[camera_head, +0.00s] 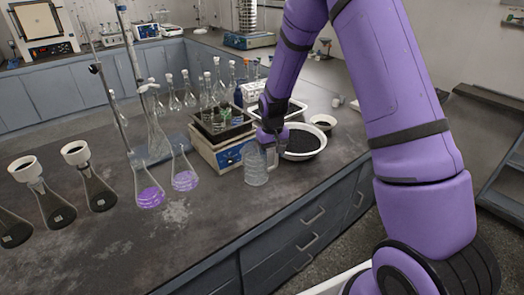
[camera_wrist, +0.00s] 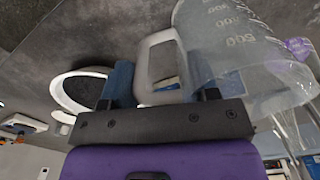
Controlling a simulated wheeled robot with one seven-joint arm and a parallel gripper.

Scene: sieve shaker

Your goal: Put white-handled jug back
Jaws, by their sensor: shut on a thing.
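The clear graduated jug (camera_head: 256,170) is at the front of the dark bench in the head view, and looks upright there. My gripper (camera_head: 270,138) is shut on its handle, on the side toward the white bowl. In the wrist view, the jug's clear body (camera_wrist: 235,50) with its markings fills the upper right. Its whitish handle (camera_wrist: 152,42) lies between the blue fingers of my gripper (camera_wrist: 160,82). I cannot tell whether the jug's base touches the bench or is slightly above it.
A white bowl of dark grains (camera_head: 322,152) stands right of the jug. A balance (camera_head: 226,152) carrying a dark tray of glassware is behind it. Flasks with purple liquid (camera_head: 150,197) stand to the left. The bench's front edge is close, and the bench in front left is clear.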

